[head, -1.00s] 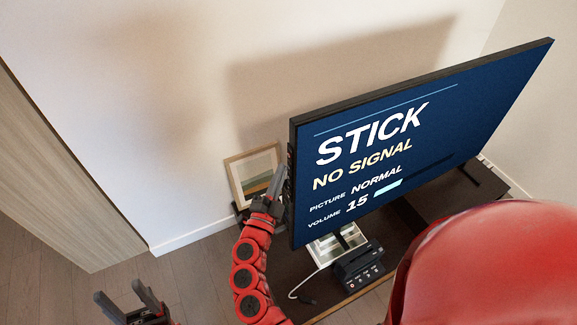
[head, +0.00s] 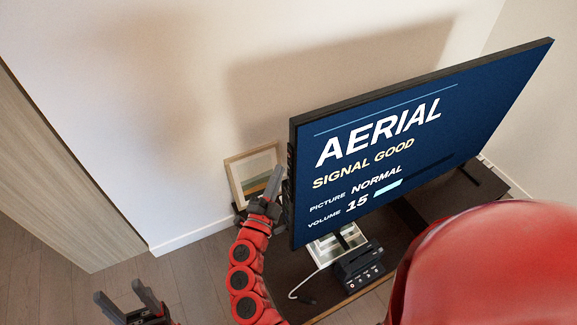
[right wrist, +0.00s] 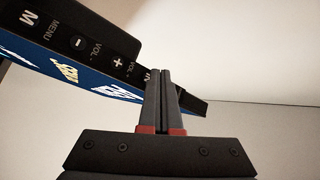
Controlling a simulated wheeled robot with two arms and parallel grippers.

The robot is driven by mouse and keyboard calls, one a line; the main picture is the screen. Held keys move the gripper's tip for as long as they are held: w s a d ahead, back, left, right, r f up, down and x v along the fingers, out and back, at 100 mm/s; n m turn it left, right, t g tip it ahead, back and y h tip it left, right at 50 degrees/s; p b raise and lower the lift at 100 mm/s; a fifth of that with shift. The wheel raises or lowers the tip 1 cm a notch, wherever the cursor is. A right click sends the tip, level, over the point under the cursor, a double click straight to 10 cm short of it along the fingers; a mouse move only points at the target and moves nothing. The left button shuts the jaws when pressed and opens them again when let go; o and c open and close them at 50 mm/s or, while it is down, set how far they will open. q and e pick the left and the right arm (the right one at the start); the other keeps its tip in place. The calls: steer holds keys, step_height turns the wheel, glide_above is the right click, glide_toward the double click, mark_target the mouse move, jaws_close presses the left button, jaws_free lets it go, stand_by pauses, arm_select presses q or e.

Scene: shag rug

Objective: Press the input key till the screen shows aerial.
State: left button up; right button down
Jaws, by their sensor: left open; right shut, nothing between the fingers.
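The television (head: 425,140) stands on a low cabinet, its screen reading AERIAL, SIGNAL GOOD, picture NORMAL, volume 15. In the right wrist view, keys run along the television's side edge (right wrist: 100,50): menu, a minus key (right wrist: 78,43) and a plus key (right wrist: 118,62). A partly covered label beside my fingers seems to start with IN; the key there is hidden. My right gripper (head: 275,180) is shut and empty at the left edge of the television, and its fingertips show in the right wrist view (right wrist: 162,75). Whether they touch a key I cannot tell. My left gripper (head: 122,297) is open and empty, low at left.
The dark cabinet (head: 325,292) carries a small black box (head: 360,268) with a cable beside it. A framed picture (head: 250,172) leans at the wall behind my right gripper. A wooden panel (head: 60,185) stands at left. The floor at left is clear.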

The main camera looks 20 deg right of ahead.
steer(key=shift+a, duration=0.25)
steer(key=shift+a, duration=2.45)
steer(key=shift+s, duration=0.1)
